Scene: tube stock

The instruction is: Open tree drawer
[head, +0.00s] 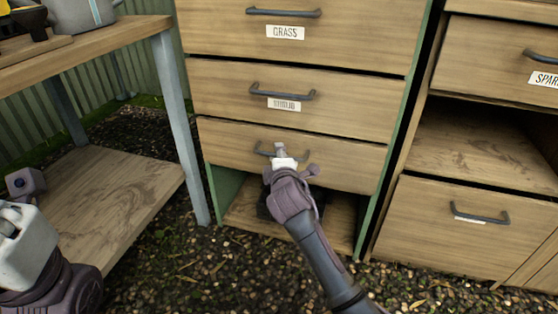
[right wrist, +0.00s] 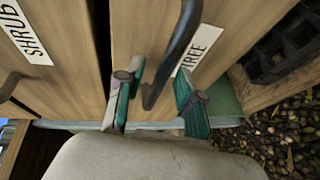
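The tree drawer (head: 350,172) is the lowest drawer of the green-sided wooden cabinet. It looks closed or nearly so; I cannot tell exactly. Its dark bar handle (head: 265,152) is partly hidden by my right gripper (head: 282,160) in the head view. In the right wrist view the handle (right wrist: 182,45) lies between the two spread fingers of the right gripper (right wrist: 157,100), and the TREE label (right wrist: 197,49) is beside it. The right gripper is open, with gaps beside the bar. My left gripper (head: 25,184) is at the lower left, cut by the frame, away from the cabinet.
The shrub drawer (head: 345,100) and grass drawer (head: 365,38) are above, apparently closed. An open space with a dark crate (right wrist: 286,45) lies below the tree drawer. A wooden table (head: 130,30) stands left and another cabinet (head: 440,215) right. Gravel (head: 190,270) lies in front.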

